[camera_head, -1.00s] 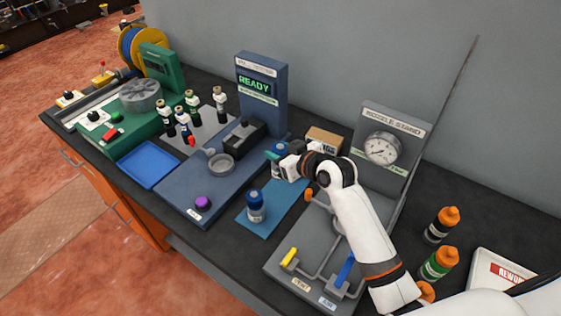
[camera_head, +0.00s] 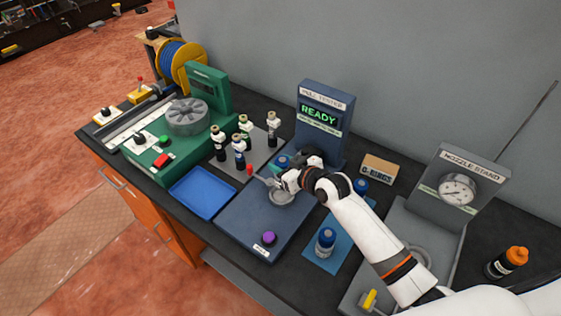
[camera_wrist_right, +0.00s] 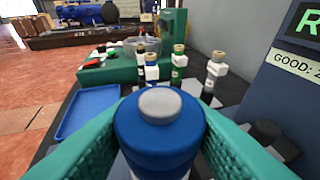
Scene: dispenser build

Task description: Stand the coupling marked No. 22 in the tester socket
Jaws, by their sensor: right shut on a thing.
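My right gripper (camera_head: 277,182) is shut on a blue coupling (camera_wrist_right: 158,130). In the right wrist view the coupling stands between the green finger pads, its grey round top towards the camera; in the head view its blue top (camera_head: 283,161) shows beside the gripper. No number on it is readable. The gripper is over the blue tester base (camera_head: 232,222), close to a grey ring (camera_head: 281,199), which looks like the socket. The coupling's lower end is hidden, so I cannot tell its contact. Two similar couplings stand on the blue mat, one in front (camera_head: 326,242) and one behind (camera_head: 360,186). My left gripper is out of view.
The tester screen (camera_head: 318,116) reads READY. A purple button (camera_head: 268,238) is on the base's front. Several bottles (camera_head: 239,150) stand behind the empty blue tray (camera_head: 203,192). The O-rings box (camera_head: 379,169) and nozzle stand (camera_head: 462,187) are right.

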